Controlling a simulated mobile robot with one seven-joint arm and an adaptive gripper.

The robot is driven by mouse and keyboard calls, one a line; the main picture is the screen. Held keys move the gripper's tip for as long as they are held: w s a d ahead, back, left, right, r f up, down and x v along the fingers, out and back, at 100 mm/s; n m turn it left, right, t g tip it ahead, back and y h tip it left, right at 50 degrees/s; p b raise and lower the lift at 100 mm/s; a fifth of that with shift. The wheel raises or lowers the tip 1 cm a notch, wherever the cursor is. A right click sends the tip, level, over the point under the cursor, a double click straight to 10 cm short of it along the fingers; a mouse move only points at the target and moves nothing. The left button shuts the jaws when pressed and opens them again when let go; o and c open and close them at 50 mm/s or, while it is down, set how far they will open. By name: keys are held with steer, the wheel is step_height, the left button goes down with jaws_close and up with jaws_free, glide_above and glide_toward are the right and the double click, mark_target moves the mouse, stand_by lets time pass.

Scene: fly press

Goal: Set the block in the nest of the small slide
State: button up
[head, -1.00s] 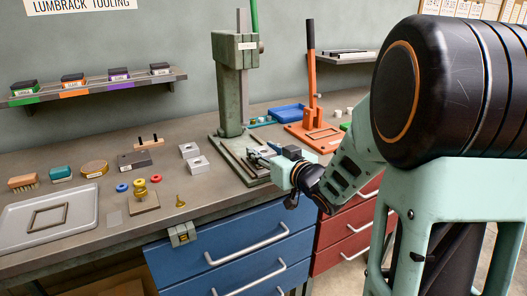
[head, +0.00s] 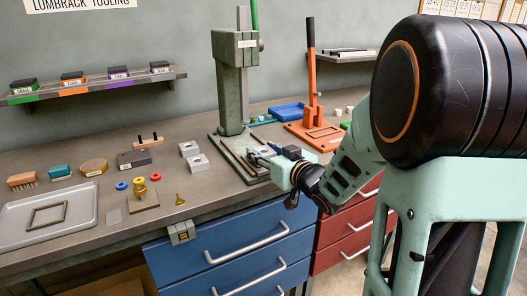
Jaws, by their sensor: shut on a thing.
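My gripper (head: 260,157) is low over the base of the green fly press (head: 234,100), reaching in from the right. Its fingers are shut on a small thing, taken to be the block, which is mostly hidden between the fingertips. The small slide is on the press base (head: 226,149), just under and left of the fingertips. The fingers hide most of its nest. I cannot tell whether the block touches the nest.
Two pale grey blocks with holes (head: 198,163) lie left of the press. An orange lever press (head: 311,128) and a blue tray (head: 287,113) stand to its right. A grey tray (head: 85,213) and small brass parts (head: 140,188) are at the left.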

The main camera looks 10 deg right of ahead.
stand_by(0.4)
steer(key=o, duration=1.4)
steer(key=v, duration=1.2)
